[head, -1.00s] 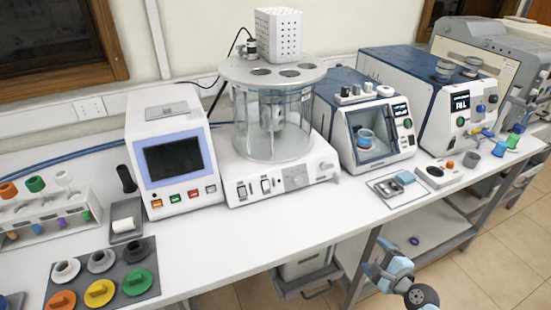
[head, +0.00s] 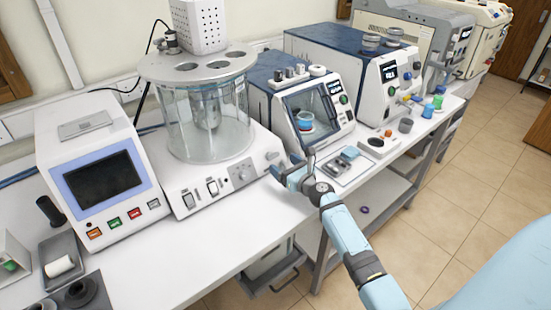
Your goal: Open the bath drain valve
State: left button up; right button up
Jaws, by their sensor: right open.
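The bath is a clear glass cylinder (head: 208,115) with a round grey lid. It stands on a white base (head: 215,178) with switches and a grey panel on its front. A small grey fitting, which looks like the drain valve (head: 272,157), sticks out at the right end of the base. My right gripper (head: 286,166) is open, with its fingers close to this fitting on its lower right side. I cannot tell whether they touch it, and nothing shows between them. My left gripper is not in view.
Left of the bath stands a white instrument with a dark screen (head: 103,176). Right of it is a blue-topped machine (head: 318,116) with a window. A small tray (head: 343,165) lies right of my gripper. A drawer-like grey container (head: 268,275) sits below the table edge.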

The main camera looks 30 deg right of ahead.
aim_at(275, 157)
jog(key=shift+w+a, duration=0.2)
jog(key=shift+w, duration=2)
jog(key=shift+c, duration=0.3)
jog(key=c, duration=0.9)
